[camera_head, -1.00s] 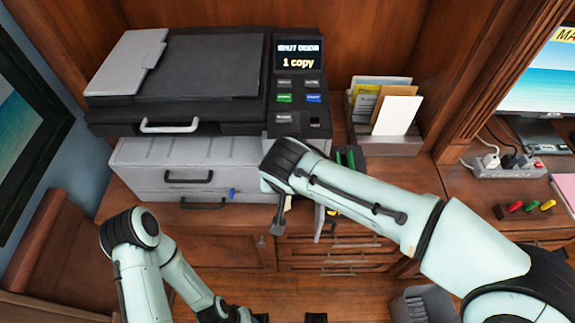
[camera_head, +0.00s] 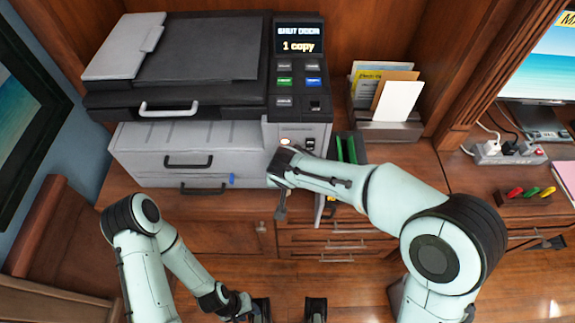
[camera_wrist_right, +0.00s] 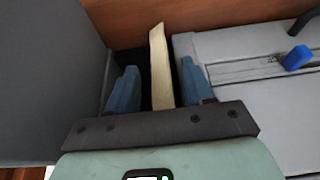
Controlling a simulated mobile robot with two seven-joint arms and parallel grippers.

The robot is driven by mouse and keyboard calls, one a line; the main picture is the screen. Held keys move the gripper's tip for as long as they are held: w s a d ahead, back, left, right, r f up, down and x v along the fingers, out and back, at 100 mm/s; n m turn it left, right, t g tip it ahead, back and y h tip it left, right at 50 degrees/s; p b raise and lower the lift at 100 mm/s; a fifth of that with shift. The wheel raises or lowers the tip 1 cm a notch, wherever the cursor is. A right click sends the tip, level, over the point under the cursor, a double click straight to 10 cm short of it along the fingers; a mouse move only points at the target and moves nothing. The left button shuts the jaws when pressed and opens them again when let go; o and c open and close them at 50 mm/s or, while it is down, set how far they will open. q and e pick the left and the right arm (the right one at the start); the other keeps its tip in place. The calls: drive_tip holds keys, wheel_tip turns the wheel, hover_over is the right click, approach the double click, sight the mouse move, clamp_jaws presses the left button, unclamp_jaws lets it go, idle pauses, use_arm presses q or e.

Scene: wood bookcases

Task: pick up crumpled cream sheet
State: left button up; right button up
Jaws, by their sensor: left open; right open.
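The crumpled cream sheet (camera_wrist_right: 160,65) shows in the right wrist view as a narrow upright strip in a dark gap at the copier's side. My right gripper (camera_wrist_right: 158,92) is open, with one blue finger on each side of the sheet. Gaps show between the sheet and both fingers. In the head view my right wrist hides most of this spot, and the sheet cannot be made out there. My left gripper (camera_head: 288,309) is open and empty, low at the bottom of the head view, away from the copier.
A grey panel (camera_wrist_right: 50,80) is close on the left of my right gripper. A blue latch (camera_wrist_right: 297,57) lies to the right. A paper holder (camera_head: 388,130) stands right of the copier.

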drive_tip(key=shift+f, duration=0.1)
drive_tip(key=shift+c, duration=0.4)
clamp_jaws()
